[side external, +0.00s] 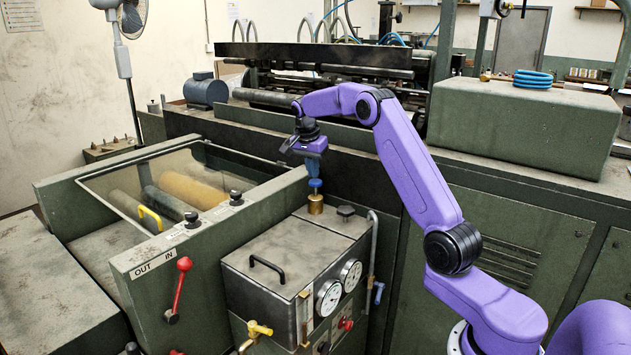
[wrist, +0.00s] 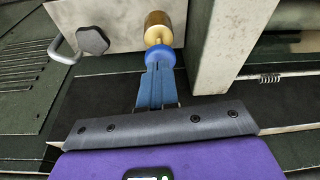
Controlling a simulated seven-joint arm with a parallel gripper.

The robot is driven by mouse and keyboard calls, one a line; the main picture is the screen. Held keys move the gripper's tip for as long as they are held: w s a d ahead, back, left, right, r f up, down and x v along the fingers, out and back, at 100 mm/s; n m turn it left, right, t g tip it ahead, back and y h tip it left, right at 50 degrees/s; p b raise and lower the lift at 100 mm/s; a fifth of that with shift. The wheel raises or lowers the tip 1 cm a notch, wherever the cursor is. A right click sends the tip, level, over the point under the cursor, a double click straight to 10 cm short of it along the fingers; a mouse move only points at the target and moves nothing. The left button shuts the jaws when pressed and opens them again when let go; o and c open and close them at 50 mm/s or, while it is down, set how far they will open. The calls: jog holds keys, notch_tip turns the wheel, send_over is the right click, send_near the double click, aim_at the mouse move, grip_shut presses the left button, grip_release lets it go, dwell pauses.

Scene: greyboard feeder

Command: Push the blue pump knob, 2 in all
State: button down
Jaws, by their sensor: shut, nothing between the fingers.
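The blue pump knob (side external: 315,184) sits on top of a brass pump body (side external: 316,204) at the back corner of the steel box in the side view. In the wrist view the blue knob (wrist: 160,54) shows in front of the brass body (wrist: 158,29). My gripper (side external: 314,175) points down just above the knob, its blue fingers shut and empty. In the wrist view my gripper's fingertips (wrist: 158,56) overlap the near edge of the knob. I cannot tell whether they touch it.
The steel box (side external: 285,255) carries a black handle (side external: 267,269), a dark cap (side external: 346,212) and two gauges. A green frame with rollers (side external: 190,187) stands close on the left. A red lever (side external: 178,288) sticks out of its front. A dark machine wall rises behind.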

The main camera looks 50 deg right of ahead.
aim_at(314, 182)
jog(key=shift+d+f, duration=0.1)
jog(key=shift+f, duration=0.3)
jog(key=shift+f, duration=0.15)
jog(key=shift+f, duration=1.55)
jog(key=a, duration=0.1)
jog(key=a+r, duration=0.1)
jog(key=a, duration=0.1)
jog(key=shift+s, duration=0.2)
jog(key=shift+r, duration=0.15)
jog(key=v, duration=1.7)
jog(key=shift+a+r, duration=0.1)
